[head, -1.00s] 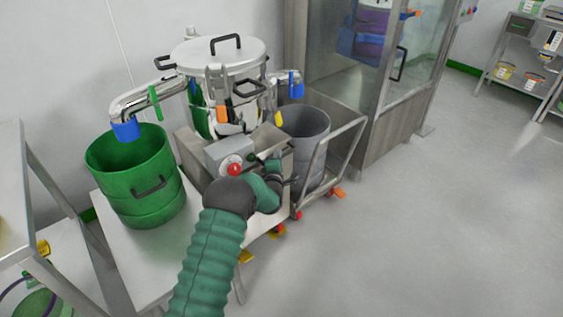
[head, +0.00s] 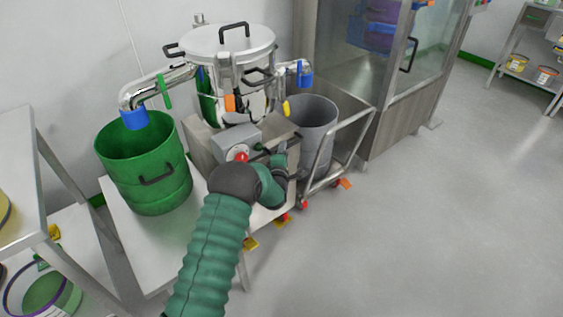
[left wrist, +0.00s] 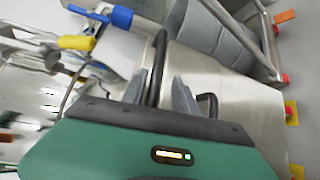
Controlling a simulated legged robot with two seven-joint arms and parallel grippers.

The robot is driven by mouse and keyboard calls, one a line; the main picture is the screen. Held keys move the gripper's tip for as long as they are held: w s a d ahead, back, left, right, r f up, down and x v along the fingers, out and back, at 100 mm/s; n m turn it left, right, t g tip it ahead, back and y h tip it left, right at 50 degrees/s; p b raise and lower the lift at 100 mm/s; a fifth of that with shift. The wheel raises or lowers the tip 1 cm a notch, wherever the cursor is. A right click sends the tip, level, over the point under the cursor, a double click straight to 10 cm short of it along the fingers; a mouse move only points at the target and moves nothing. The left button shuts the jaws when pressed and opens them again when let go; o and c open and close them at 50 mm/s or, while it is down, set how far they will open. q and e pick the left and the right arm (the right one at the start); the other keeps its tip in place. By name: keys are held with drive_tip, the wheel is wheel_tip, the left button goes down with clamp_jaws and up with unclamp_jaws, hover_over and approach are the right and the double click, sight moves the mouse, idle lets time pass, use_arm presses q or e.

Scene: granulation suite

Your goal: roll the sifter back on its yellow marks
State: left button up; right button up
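The sifter (head: 228,48) is a steel drum with a lid and black handles, on a steel base with a grey control box (head: 236,143) and red button. Red castors (head: 284,217) show under its base. Yellow marks (head: 250,243) lie on the floor near its front; they also show in the left wrist view (left wrist: 292,112). My left gripper (head: 283,160) is at the front right of the base, partly hidden by its own wrist. In the left wrist view its fingers (left wrist: 160,92) stand apart, with a black handle (left wrist: 157,68) between them. My right gripper is out of view.
A green bin (head: 148,185) stands under the left spout. A grey bin (head: 312,130) sits on a cart (head: 335,150) to the right. A steel table (head: 22,190) is at left, and a glazed steel cabinet (head: 395,120) behind. The right floor is clear.

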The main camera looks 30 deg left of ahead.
use_arm(q)
drive_tip(key=p+v, duration=0.4)
drive_tip(key=v, duration=1.1)
drive_tip(key=shift+r, duration=0.25)
drive_tip(key=shift+w+d, duration=0.1)
drive_tip(key=s+d+m+g+h, duration=0.4)
drive_tip(key=d+m+h, duration=0.1)
drive_tip(key=d+m, duration=0.5)
drive_tip(key=s+d+r+m+g+h, duration=0.1)
drive_tip(key=s+d+m+g, duration=0.25)
drive_tip(key=s+m, duration=0.5)
drive_tip(key=s+d+r+m+g+h, duration=0.1)
drive_tip(key=s+d+m+g, duration=0.4)
drive_tip(key=s, duration=0.7)
wheel_tip(320, 180, up, 28)
drive_tip(key=a+m+p, duration=0.1)
drive_tip(key=a+p, duration=0.1)
drive_tip(key=p, duration=2.6)
drive_tip(key=shift+s+r, duration=0.15)
drive_tip(key=shift+s, duration=0.15)
